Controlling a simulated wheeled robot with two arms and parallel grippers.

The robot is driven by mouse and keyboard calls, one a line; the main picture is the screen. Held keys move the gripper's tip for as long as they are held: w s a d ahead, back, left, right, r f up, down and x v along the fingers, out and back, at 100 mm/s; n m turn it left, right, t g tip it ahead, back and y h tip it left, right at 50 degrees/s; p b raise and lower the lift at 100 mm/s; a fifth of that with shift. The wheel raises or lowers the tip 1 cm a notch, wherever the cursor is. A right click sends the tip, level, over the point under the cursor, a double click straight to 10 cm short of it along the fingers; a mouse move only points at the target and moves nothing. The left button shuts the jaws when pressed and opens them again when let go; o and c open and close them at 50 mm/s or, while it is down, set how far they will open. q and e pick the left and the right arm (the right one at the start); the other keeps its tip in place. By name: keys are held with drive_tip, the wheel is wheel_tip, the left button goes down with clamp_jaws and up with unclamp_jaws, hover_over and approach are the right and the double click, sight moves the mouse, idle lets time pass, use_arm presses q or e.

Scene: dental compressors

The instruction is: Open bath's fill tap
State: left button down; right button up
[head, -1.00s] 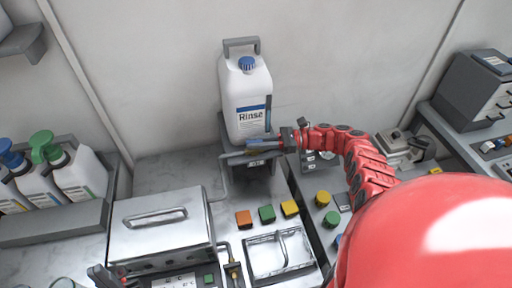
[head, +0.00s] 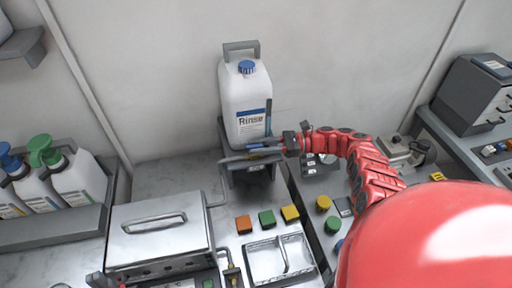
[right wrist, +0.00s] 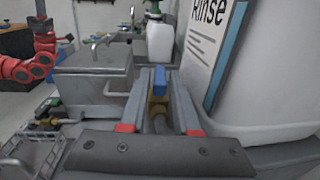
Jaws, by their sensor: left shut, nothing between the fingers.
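The fill tap (right wrist: 158,100) has a brass body and a blue lever (right wrist: 160,82). It shows between my right gripper's two fingers in the right wrist view, below the white Rinse bottle. My right gripper (head: 248,154) reaches in from the right at the bottle's stand; it also shows in the right wrist view (right wrist: 160,95). Its fingers are apart, one on each side of the tap; contact cannot be told. The metal bath (head: 160,232) stands at lower left in the head view. My left gripper (head: 104,281) is shut and empty at the bottom edge, partly cut off.
The Rinse bottle (head: 246,100) stands on a grey stand (head: 248,178). Orange, green and yellow blocks (head: 267,218) and a wire basket (head: 278,257) lie in front. Bottles with blue and green tops (head: 75,178) stand at left. A pipe (head: 232,268) runs beside the bath.

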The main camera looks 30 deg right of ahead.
drive_tip(key=b+v, duration=0.1)
drive_tip(key=v, duration=0.1)
drive_tip(key=b+v, duration=0.2)
drive_tip(key=v, duration=0.1)
drive_tip(key=shift+s+d+f, duration=0.1)
drive_tip(key=shift+d+f, duration=0.15)
drive_tip(key=shift+f, duration=0.05)
drive_tip(key=shift+s+d+r, duration=0.2)
drive_tip(key=shift+d+r, duration=0.05)
drive_tip(key=shift+d, duration=0.3)
